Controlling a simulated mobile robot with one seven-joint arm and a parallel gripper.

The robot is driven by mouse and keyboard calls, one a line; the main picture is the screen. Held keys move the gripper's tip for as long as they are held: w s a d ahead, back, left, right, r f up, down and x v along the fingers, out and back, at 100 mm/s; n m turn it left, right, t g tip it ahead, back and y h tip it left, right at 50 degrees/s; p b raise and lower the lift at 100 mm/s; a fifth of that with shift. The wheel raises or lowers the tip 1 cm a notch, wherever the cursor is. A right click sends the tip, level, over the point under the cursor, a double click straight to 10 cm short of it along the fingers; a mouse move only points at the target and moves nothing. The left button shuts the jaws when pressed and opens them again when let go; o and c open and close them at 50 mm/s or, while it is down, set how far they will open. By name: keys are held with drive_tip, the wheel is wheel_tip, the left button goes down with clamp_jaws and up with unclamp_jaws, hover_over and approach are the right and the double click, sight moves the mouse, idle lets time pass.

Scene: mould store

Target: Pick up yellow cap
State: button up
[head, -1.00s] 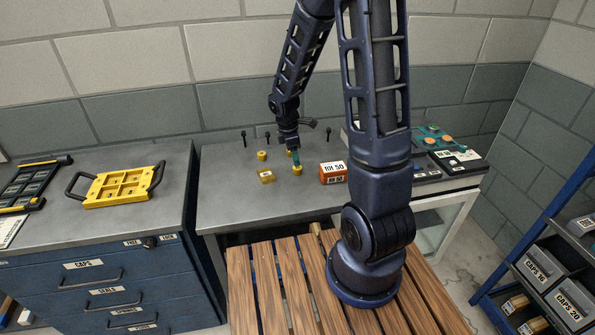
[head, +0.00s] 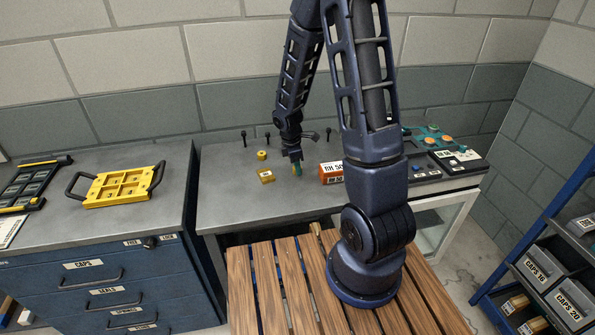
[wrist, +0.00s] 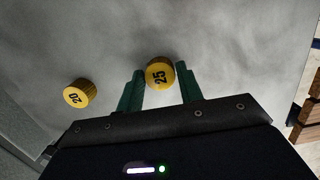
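In the wrist view a round yellow cap marked 25 (wrist: 160,73) lies between the green fingertips of my gripper (wrist: 160,78). The fingers are apart, one on each side of it; whether they touch its sides is unclear. A second yellow cap, marked 20 (wrist: 79,92), is left of the left finger.
Several dark pegs (head: 243,138) stand behind. A yellow tray with handles (head: 118,187) sits on the left bench. The front of the table (head: 245,208) is clear.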

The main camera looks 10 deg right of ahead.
drive_tip(key=c, duration=0.5)
drive_tip(key=shift+r, duration=0.1)
